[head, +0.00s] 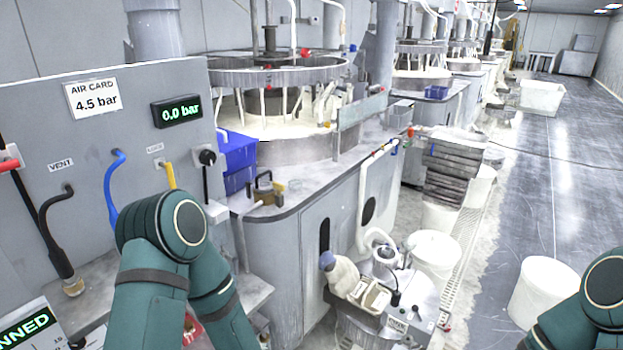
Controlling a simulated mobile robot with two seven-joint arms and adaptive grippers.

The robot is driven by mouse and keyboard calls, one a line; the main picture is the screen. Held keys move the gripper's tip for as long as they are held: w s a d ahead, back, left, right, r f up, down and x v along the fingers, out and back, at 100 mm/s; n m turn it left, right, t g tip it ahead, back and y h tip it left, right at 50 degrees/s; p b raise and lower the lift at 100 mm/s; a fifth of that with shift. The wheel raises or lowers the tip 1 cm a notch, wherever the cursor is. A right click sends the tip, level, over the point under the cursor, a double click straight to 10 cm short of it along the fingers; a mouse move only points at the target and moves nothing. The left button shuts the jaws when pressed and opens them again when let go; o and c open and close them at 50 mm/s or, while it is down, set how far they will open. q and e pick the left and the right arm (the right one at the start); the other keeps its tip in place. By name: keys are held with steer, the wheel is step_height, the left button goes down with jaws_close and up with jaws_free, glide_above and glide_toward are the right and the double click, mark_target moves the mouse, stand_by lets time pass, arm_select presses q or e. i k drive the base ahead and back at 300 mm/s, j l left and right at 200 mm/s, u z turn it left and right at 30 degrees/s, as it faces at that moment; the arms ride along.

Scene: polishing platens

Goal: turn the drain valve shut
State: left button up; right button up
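No part in view is labelled as a drain valve, and I cannot tell which fitting it is. The grey panel at left (30,105) carries a red handle (8,162) at its left edge, a black hose (45,225) near a VENT label, a blue hose (112,185), a yellow piece (171,176) and a black knob (207,157). A card reads 4.5 bar (92,97) and a display reads 0.0 bar (177,111). My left arm stands in front of the panel's lower right, hiding what is behind it. My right arm shows at the lower right corner. Neither gripper is in view.
A polishing machine (285,215) with a round platen stands in the middle, with blue bins (237,152) on its left. A cart with bottles (385,315), white buckets (435,253) and stacked dark trays (450,172) stand beside it. The aisle floor (545,185) at right is mostly clear.

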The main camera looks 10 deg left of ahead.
mark_target(235, 260)
steer(key=u, duration=1.1)
